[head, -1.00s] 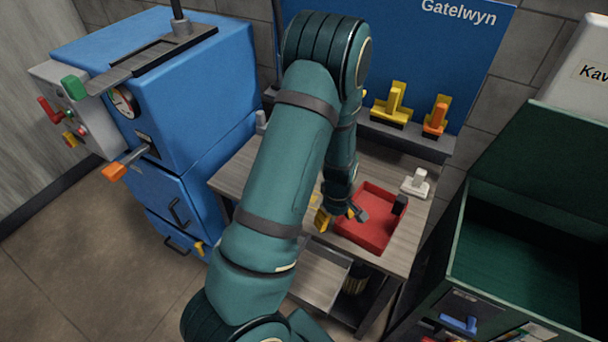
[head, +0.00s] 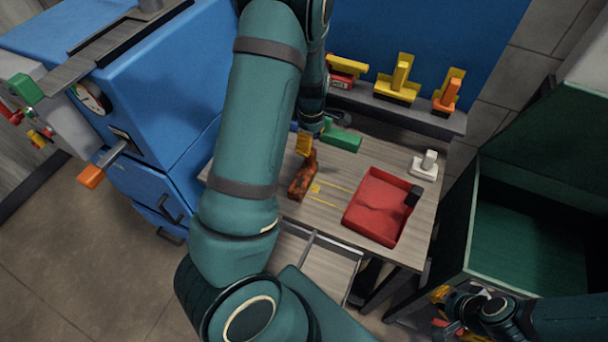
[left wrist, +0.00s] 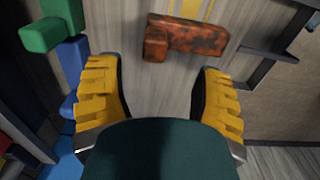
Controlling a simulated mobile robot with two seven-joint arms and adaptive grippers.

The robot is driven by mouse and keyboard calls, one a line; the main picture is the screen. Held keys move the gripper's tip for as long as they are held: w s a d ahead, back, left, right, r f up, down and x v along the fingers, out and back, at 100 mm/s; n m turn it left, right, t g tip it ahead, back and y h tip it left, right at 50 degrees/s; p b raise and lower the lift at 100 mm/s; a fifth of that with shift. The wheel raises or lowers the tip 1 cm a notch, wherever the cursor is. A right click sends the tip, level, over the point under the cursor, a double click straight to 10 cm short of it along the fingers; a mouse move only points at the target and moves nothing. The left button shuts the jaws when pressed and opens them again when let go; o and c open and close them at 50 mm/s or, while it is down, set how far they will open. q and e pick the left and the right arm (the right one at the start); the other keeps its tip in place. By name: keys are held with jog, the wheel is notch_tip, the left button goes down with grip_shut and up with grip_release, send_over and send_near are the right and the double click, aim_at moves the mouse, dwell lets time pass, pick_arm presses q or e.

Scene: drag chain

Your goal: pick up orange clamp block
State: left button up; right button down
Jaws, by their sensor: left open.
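The orange clamp block (head: 302,178) is a mottled, rusty orange piece lying on the wooden bench, left of the red tray. In the left wrist view the orange clamp block (left wrist: 188,38) lies just beyond the fingertips, with a short leg at its left end. My left gripper (head: 312,138) is over the bench beside the block's far end. In the left wrist view its yellow-padded fingers (left wrist: 158,75) are spread wide with nothing between them. My right gripper (head: 445,312) is low at the right, in front of the green cabinet; its opening is unclear.
A red tray (head: 374,212) holds a dark piece at its corner. A green block (head: 342,141) lies behind the left gripper, and a white piece (head: 427,166) stands at the right. Toggle clamps, one orange (head: 449,96), stand on the rear shelf. A blue machine (head: 160,90) borders the left.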

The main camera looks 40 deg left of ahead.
aim_at(310, 160)
pick_arm(q)
notch_tip(310, 160, down, 4)
jog(key=shift+a+f, duration=0.1)
jog(key=shift+f, duration=0.15)
jog(key=shift+w+f, duration=0.15)
jog(key=shift+f, duration=1.15)
jog(key=shift+w+f, duration=0.15)
jog(key=shift+f, duration=1.15)
grip_shut()
